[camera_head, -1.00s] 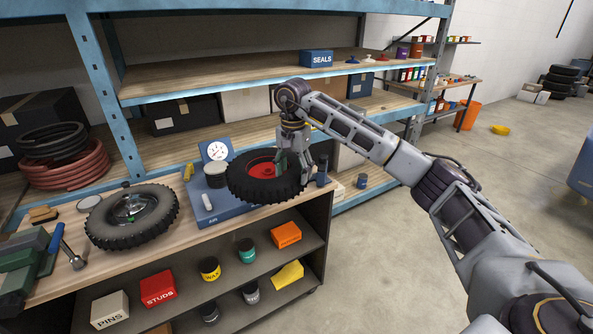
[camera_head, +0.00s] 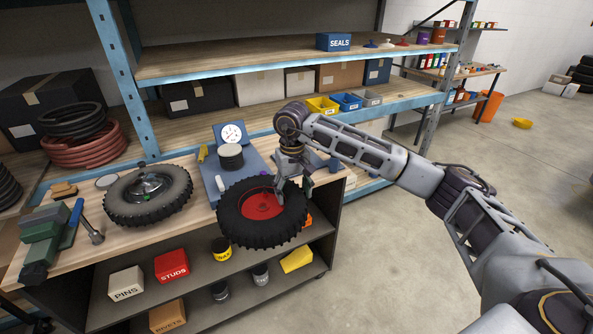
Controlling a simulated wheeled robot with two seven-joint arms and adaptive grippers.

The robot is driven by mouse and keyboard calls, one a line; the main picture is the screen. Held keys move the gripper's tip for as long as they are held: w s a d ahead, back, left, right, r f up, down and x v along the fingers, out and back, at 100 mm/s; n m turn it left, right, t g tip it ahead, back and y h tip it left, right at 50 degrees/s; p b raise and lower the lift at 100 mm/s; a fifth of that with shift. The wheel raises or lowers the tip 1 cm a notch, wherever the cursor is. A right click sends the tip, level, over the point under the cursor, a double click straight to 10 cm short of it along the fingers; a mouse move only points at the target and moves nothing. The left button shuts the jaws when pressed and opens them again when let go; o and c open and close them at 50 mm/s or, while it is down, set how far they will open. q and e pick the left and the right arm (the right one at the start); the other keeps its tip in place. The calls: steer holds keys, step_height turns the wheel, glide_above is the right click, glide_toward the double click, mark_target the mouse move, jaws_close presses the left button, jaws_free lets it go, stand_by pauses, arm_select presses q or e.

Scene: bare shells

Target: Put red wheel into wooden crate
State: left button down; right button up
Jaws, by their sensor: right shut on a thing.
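The red wheel (camera_head: 262,205) has a black knobbly tyre around a red hub. My right gripper (camera_head: 283,194) is shut on its right side, with the fingers partly hidden at the tyre's rim. The wheel hangs tilted in front of the workbench's front edge, and its lower part covers some of the shelf below. A wooden crate cannot be made out in this view. My left gripper is not in view.
A second wheel with a grey hub (camera_head: 148,196) lies on the workbench (camera_head: 120,239). A blue scale (camera_head: 230,150) stands behind the red wheel. A hammer (camera_head: 85,226) and green vise (camera_head: 45,238) are at left. Open floor (camera_head: 390,270) lies right of the bench.

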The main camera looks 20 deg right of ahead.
mark_target(299, 236)
steer(key=shift+n, duration=0.3)
steer(key=s+f, duration=0.2)
steer(key=f, duration=0.2)
steer(key=s+f, duration=0.2)
steer(key=f, duration=0.2)
steer(key=s+a+f+b, duration=0.1)
steer(key=s+f, duration=0.2)
steer(key=f, duration=0.1)
steer(key=shift+s, duration=0.1)
steer(key=shift+a, duration=0.1)
